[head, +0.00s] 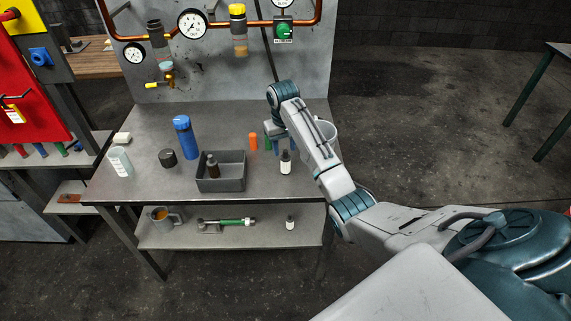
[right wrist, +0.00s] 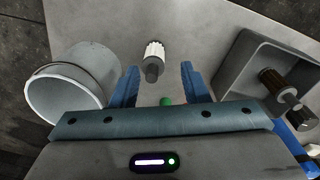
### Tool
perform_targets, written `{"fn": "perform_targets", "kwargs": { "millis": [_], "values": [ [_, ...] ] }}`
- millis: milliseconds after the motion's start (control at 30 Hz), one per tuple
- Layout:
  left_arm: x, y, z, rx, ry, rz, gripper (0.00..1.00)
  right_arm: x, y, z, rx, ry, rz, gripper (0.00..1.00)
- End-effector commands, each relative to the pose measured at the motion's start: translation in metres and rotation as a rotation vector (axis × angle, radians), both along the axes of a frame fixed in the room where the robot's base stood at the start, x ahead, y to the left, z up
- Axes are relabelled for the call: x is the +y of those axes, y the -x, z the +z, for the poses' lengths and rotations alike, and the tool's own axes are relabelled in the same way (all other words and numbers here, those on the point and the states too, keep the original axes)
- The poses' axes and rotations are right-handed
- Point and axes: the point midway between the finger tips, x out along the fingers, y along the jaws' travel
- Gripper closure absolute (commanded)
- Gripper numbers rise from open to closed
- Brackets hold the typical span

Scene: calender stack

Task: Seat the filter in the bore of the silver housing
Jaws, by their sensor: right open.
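A small white ribbed cylinder with a dark grey end, seemingly the filter (right wrist: 154,50), stands on the table; it also shows near the front edge in the head view (head: 286,162). My right gripper (right wrist: 160,82) is open and empty, its fingers pointing toward the filter without touching it. In the head view my right gripper (head: 275,131) is behind the filter, partly hidden by my arm. A grey, dark-topped housing (head: 155,35) hangs on the panel; I cannot tell whether it is the silver one, and no bore shows. My left gripper is out of view.
A grey bin (head: 221,184) holds a brown cylinder (head: 212,166). A pale bucket (right wrist: 75,88) stands beside my right gripper. A green item (right wrist: 166,101) is between the finger bases. An orange item (head: 254,141), blue bottle (head: 185,138) and black cylinder (head: 168,158) stand farther left.

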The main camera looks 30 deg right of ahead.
Motion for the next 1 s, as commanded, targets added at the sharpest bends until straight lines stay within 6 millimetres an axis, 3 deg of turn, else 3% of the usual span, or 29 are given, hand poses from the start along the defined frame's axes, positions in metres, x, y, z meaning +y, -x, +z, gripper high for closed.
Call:
{"fn": "perform_targets", "kwargs": {
  "millis": [33,100,267,600,867,1000],
  "values": [
    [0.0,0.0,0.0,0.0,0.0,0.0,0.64,-0.006,-0.012,0.021,0.003,-0.009,-0.015,0.59],
    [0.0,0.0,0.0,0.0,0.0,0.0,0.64,-0.012,-0.02,0.04,0.013,-0.023,-0.03,0.59],
    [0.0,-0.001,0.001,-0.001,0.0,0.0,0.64,-0.017,-0.029,0.061,0.026,-0.04,-0.046,0.59],
    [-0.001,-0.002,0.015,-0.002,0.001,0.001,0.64,-0.018,-0.03,0.018,0.031,-0.043,-0.047,0.59],
    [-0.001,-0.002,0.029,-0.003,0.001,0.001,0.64,-0.02,-0.027,-0.003,0.032,-0.042,-0.047,0.59],
    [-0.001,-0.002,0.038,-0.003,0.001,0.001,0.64,-0.021,-0.026,-0.026,0.031,-0.043,-0.048,0.59]
  ]
}}
